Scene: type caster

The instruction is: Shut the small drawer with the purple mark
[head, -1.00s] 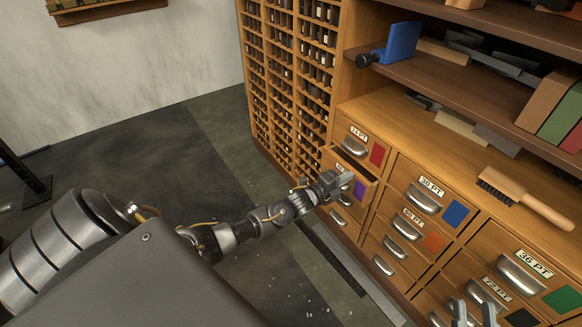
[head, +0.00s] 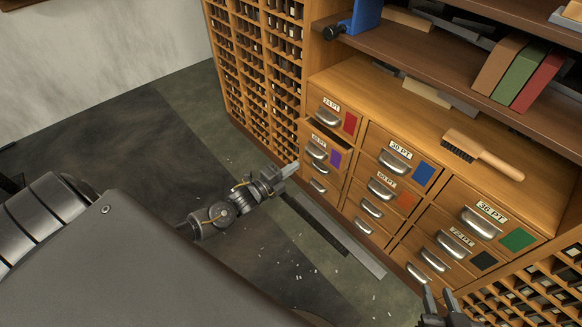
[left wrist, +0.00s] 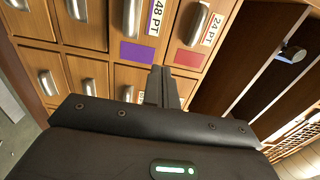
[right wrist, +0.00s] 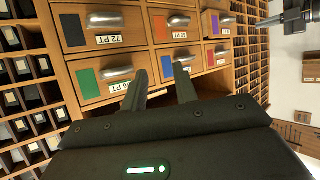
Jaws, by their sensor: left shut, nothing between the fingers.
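The small drawer with the purple mark (head: 335,159) is in the left column of the wooden cabinet, below the red-marked drawer. It stands out from the cabinet front, with its top edge showing. Its 48 PT label and purple mark (left wrist: 137,52) show in the left wrist view, and it also shows in the right wrist view (right wrist: 225,19). My left gripper (head: 296,167) is shut and empty, just left of and a little below this drawer's front. My right gripper (head: 438,296) is open and empty, in front of the lower right drawers.
The red-marked drawer (head: 333,115) is directly above, and the blue-marked drawer (head: 402,163) is to the right. A brush (head: 484,154) lies on the cabinet ledge. A type case (head: 262,75) stands to the left.

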